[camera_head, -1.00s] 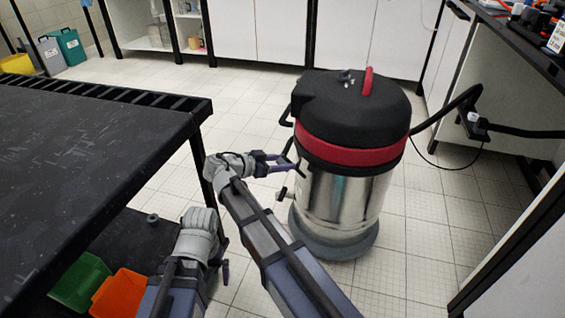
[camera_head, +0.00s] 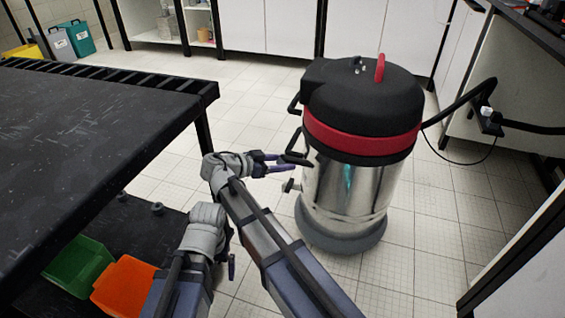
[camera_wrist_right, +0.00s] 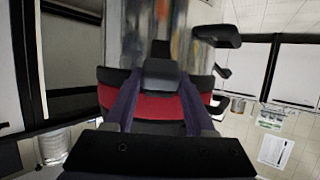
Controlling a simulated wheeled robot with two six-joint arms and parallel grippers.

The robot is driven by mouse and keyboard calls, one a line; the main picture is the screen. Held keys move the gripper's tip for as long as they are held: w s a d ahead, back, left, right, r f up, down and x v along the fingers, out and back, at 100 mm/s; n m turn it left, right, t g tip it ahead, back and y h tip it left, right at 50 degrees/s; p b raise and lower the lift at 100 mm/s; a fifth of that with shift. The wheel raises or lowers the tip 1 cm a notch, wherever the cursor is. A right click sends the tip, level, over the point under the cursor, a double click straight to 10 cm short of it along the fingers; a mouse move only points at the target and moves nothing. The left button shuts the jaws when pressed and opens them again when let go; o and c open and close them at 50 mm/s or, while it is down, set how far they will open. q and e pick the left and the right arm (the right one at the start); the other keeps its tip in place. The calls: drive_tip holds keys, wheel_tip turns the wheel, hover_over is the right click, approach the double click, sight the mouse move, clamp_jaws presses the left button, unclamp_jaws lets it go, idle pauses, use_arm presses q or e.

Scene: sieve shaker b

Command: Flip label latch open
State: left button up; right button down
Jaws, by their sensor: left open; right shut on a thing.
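The vacuum drum has a black lid (camera_head: 362,95), a red band (camera_head: 365,142) and a shiny steel body (camera_head: 345,190). A black latch (camera_head: 297,158) juts from its left side just below the band. My right gripper (camera_head: 284,163) is at this latch, its purple fingers pointing right. In the right wrist view, the black latch (camera_wrist_right: 160,76) sits between the two fingertips (camera_wrist_right: 158,92), in front of the red band (camera_wrist_right: 160,108), and the gripper is shut on it. My left gripper (camera_head: 232,264) hangs low beside the table, open and mostly hidden by its wrist.
The black table (camera_head: 90,140) fills the left side. Green (camera_head: 76,265) and orange (camera_head: 124,285) bins lie below it. A hose (camera_head: 462,103) leaves the drum at right, near a bench. Tiled floor around the drum is clear.

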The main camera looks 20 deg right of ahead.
drive_tip(key=shift+s+a+f, duration=0.1)
drive_tip(key=shift+a+f, duration=0.05)
drive_tip(key=shift+f, duration=0.05)
drive_tip(key=shift+c, duration=1.2)
unclamp_jaws()
drive_tip(key=shift+r, duration=0.15)
wheel_tip(320, 180, up, 10)
drive_tip(key=p, duration=1)
drive_tip(key=shift+f, duration=0.2)
wheel_tip(320, 180, down, 10)
drive_tip(key=b, duration=1)
drive_tip(key=shift+r, duration=0.1)
